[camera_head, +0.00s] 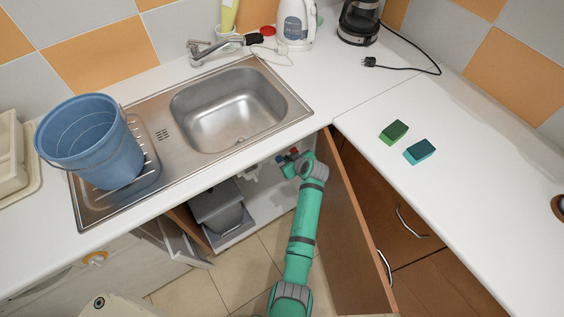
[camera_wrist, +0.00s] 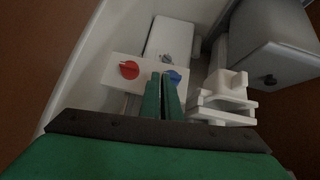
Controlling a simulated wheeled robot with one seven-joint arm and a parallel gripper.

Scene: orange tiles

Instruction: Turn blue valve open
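The blue valve (camera_wrist: 174,76) is a small blue knob on a white panel (camera_wrist: 150,72) inside the open cabinet under the sink. The red valve (camera_wrist: 129,70) is on the same panel, to its left. My gripper (camera_wrist: 161,76) is in front of the panel, its two green fingers close together with only a thin dark gap. Nothing shows between the fingers. In the head view my gripper (camera_head: 288,164) reaches into the cabinet.
A white pipe fitting (camera_wrist: 225,95) and a grey bin (camera_wrist: 268,45) stand right of the valves in the wrist view. The open brown cabinet door (camera_head: 350,230) is close beside my arm. The sink (camera_head: 230,105) and countertop are above.

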